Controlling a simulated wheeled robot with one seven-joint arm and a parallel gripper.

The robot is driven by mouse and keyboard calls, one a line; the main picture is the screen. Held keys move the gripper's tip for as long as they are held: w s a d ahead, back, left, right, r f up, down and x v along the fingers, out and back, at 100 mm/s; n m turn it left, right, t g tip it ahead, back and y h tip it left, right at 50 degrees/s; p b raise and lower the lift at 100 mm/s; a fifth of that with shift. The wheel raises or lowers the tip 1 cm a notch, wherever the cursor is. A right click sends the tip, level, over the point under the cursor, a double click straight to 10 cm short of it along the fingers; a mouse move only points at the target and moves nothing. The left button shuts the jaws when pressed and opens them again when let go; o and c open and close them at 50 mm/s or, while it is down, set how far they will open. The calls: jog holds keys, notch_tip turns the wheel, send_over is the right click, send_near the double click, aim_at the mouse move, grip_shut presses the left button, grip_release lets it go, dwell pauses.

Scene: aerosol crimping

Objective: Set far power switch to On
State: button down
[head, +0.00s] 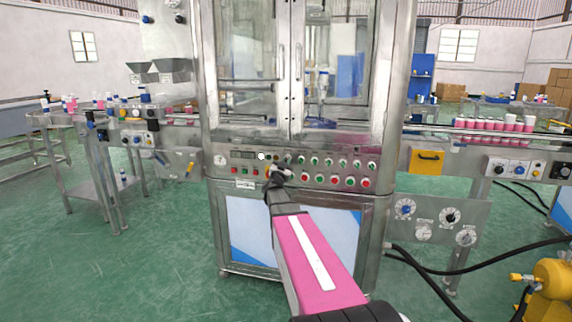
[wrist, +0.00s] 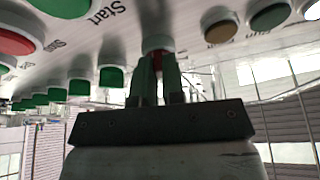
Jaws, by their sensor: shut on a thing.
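The control panel (head: 320,172) runs across the front of the steel machine in the head view. My gripper (head: 277,172) reaches its left-middle part. In the wrist view my gripper's fingers (wrist: 158,68) are closed around a small switch (wrist: 156,44) with a pale round collar and a bit of red between the fingers. It appears to be the power switch. Most of the switch is hidden by the fingers, so I cannot tell its set position. In the head view my gripper covers it.
Green buttons (wrist: 111,76) and a red button (wrist: 14,42) sit close beside the fingers in the wrist view. An amber button (wrist: 220,27) is on the other side. A conveyor with pink bottles (head: 490,124) stands right.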

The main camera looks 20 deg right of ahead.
jog(key=shift+m+g+h, duration=0.5)
jog(key=shift+m+g, duration=0.2)
jog(key=shift+m, duration=1.3)
jog(key=c, duration=1.2)
grip_release()
jog(key=shift+a, duration=0.1)
jog(key=v, duration=1)
jog(key=shift+s+a, duration=0.25)
jog(key=shift+a, duration=0.1)
